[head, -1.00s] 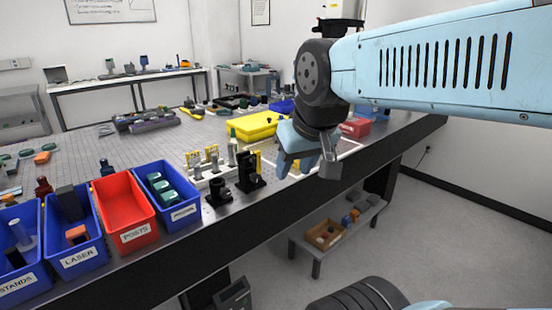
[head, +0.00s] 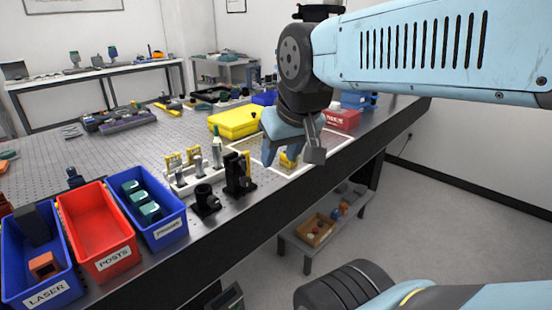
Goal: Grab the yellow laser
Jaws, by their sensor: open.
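A small yellow block, which looks like the yellow laser (head: 288,161), is on the bench inside a white-outlined rectangle (head: 262,171). It is partly hidden by my gripper (head: 292,156), which points down with its fingers apart. In the picture the yellow block shows between the two fingers. I cannot tell the height of the fingertips above the bench or whether they touch the block.
A yellow case (head: 233,123) lies behind to the left, and a red box (head: 342,119) to the right. Black mounts (head: 238,176) and a white holder with yellow parts (head: 190,180) stand to the left. Bins, including a red one (head: 78,208), line the front edge.

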